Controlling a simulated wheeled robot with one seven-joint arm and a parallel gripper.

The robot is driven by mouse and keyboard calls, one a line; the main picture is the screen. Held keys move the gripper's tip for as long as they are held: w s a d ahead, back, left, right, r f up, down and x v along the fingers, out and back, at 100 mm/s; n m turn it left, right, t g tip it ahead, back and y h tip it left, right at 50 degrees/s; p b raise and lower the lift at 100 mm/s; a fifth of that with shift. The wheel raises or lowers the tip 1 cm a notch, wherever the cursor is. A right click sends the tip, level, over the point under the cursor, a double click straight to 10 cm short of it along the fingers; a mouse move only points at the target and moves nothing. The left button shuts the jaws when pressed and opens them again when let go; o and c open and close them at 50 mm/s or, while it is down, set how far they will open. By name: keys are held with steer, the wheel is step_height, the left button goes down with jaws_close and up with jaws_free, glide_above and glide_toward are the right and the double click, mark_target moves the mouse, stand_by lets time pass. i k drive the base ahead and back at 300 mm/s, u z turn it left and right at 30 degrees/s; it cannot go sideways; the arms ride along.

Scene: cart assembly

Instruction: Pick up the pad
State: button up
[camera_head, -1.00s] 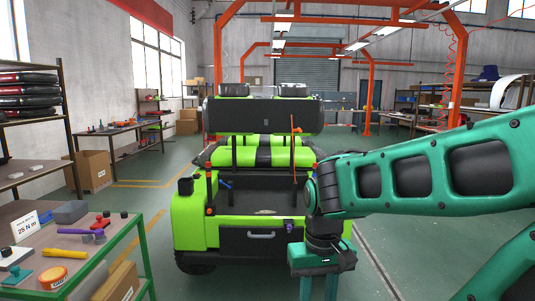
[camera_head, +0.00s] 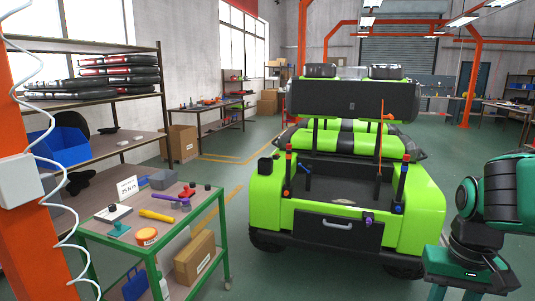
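I cannot tell for sure which item is the pad. Small items lie on the green-framed tool cart (camera_head: 205,212) at lower left. They include a teal piece with an upright handle on a flat base (camera_head: 118,228), a round orange tin (camera_head: 147,236), a grey block (camera_head: 162,179) and a dark flat piece with a white knob (camera_head: 113,212). My gripper (camera_head: 466,292) is at the lower right, in front of the vehicle's right corner and far from the tool cart. Its fingertips are cut off by the bottom edge, so its opening is hidden.
A green and black vehicle (camera_head: 347,197) stands between my gripper and the tool cart. A shelf (camera_head: 105,94) with black padded pieces (camera_head: 119,68) is behind the tool cart. An orange post (camera_head: 34,200) with a coiled white cable is at far left. Floor shows between tool cart and vehicle.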

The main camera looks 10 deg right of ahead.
mark_target(119, 230)
steer(key=u, duration=0.1)
steer(key=i, duration=0.6)
steer(key=u, duration=0.55)
steer(key=i, duration=1.45)
steer(key=u, duration=0.2)
